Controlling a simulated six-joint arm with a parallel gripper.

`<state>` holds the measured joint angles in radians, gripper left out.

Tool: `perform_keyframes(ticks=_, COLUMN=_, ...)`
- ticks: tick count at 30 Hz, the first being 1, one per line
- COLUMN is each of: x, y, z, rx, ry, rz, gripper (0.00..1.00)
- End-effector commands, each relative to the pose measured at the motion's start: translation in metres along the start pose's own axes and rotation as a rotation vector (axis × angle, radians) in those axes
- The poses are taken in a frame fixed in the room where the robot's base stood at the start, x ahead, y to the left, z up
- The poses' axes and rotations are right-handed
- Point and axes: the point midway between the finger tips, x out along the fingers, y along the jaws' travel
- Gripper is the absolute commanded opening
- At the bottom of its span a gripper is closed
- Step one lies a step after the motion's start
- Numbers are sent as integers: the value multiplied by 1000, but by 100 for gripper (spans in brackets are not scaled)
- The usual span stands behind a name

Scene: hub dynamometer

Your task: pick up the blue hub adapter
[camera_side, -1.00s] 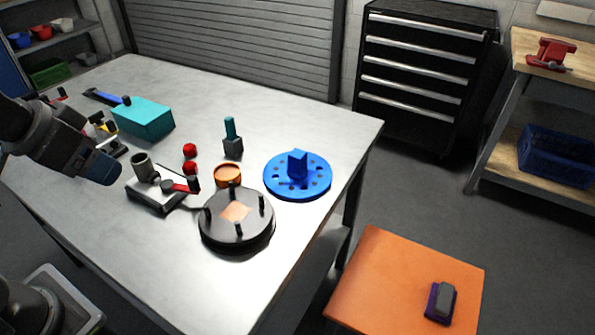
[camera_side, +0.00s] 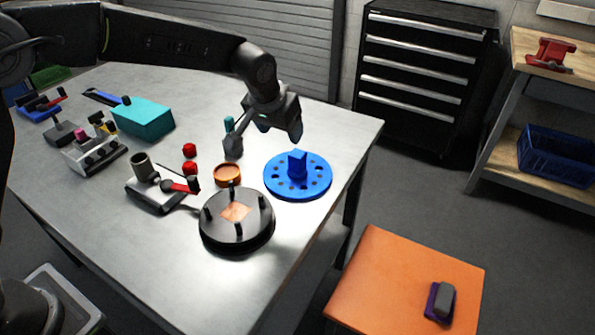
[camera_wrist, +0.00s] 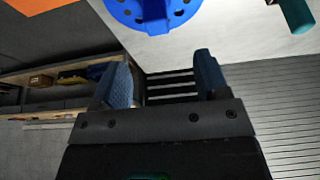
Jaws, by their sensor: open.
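The blue hub adapter (camera_side: 313,180) is a flat round disc with a ring of holes and an upright blue block in its middle. It lies on the metal table near the right edge; part of it shows at the top of the wrist view (camera_wrist: 150,12). My gripper (camera_side: 268,132) is above the table, up and to the left of the adapter in the side view, apart from it. In the wrist view my gripper (camera_wrist: 163,78) has its two blue-padded fingers spread with nothing between them.
A black hub with studs (camera_side: 236,222) stands left of and nearer than the adapter. An orange ring (camera_side: 228,174), red balls (camera_side: 190,150) and a teal-handled tool (camera_side: 230,140) are nearby. A teal box (camera_side: 143,118) is farther left. An orange stand (camera_side: 400,285) is beyond the table edge.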

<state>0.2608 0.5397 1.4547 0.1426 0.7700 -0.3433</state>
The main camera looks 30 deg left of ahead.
Motion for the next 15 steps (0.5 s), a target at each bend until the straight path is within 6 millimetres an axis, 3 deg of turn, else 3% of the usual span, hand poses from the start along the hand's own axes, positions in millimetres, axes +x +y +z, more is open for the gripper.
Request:
perform_keyframes(ticks=5, x=20, y=4, z=-2, rx=-1, ry=-3, rz=-1, gripper=68)
perform_keyframes(ticks=15, x=82, y=4, z=-2, rx=-1, ry=-4, rz=-1, gripper=68)
